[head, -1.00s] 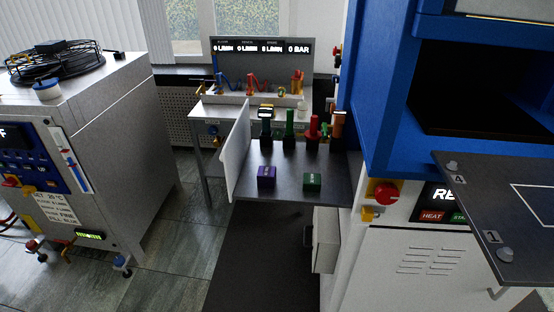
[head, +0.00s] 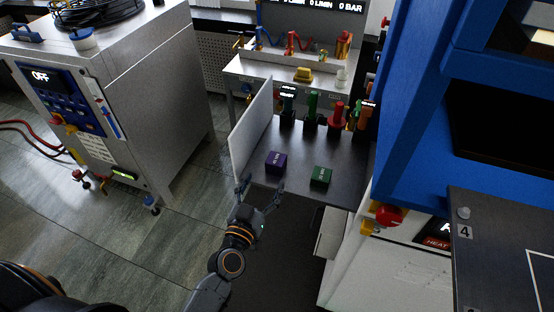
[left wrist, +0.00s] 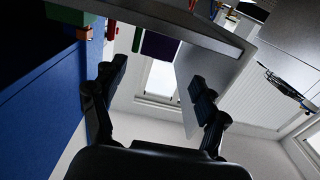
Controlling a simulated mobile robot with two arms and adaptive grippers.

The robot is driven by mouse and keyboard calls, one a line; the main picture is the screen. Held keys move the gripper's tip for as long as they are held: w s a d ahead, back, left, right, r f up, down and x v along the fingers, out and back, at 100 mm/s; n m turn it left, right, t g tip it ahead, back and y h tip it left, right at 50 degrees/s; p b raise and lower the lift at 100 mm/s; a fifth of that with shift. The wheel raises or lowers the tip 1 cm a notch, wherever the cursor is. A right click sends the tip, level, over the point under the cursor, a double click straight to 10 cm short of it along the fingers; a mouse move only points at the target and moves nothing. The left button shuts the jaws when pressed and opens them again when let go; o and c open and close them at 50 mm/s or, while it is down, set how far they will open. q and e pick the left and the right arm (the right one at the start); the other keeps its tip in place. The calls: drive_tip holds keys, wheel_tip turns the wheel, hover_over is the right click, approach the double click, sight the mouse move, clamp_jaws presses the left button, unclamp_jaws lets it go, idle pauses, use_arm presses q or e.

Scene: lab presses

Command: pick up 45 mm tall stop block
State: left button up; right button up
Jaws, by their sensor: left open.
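Two small stop blocks sit on the dark shelf (head: 300,199): a purple block (head: 276,162) at left and a green block (head: 320,176) at right. Their top labels are too small to read, so I cannot tell which is 45 mm. My left gripper (head: 263,185) is open and empty at the shelf's front edge, just in front of the purple block and apart from it. In the left wrist view the purple block (left wrist: 160,44) shows beyond and between the open fingers (left wrist: 156,80); the green block (left wrist: 70,16) is off to the left. My right gripper is not in view.
A thin white panel (head: 252,125) stands along the shelf's left side. Several coloured handled tools, including a green one (head: 311,105), stand behind the blocks. The blue press frame (head: 415,130) rises on the right. Floor is open at left.

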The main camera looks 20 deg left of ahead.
sight(273, 165)
use_arm(q)
drive_tip(key=w, duration=0.3)
drive_tip(key=shift+w+d, duration=0.15)
drive_tip(key=shift+d, duration=0.05)
drive_tip(key=shift+w+f, duration=0.1)
drive_tip(key=shift+w, duration=0.45)
drive_tip(key=shift+w+p, duration=0.25)
drive_tip(key=shift+p, duration=0.05)
drive_tip(key=w, duration=0.4)
drive_tip(key=shift+w+d, duration=0.2)
drive_tip(key=shift+w, duration=0.15)
drive_tip(key=shift+s, duration=0.15)
drive_tip(key=shift+c, duration=1.3)
drive_tip(key=shift+r, duration=0.2)
drive_tip(key=c, duration=1.2)
drive_tip(key=shift+c, duration=0.3)
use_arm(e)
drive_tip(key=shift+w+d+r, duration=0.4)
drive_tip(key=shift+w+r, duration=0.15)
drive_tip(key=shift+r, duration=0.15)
use_arm(q)
drive_tip(key=shift+p, duration=0.35)
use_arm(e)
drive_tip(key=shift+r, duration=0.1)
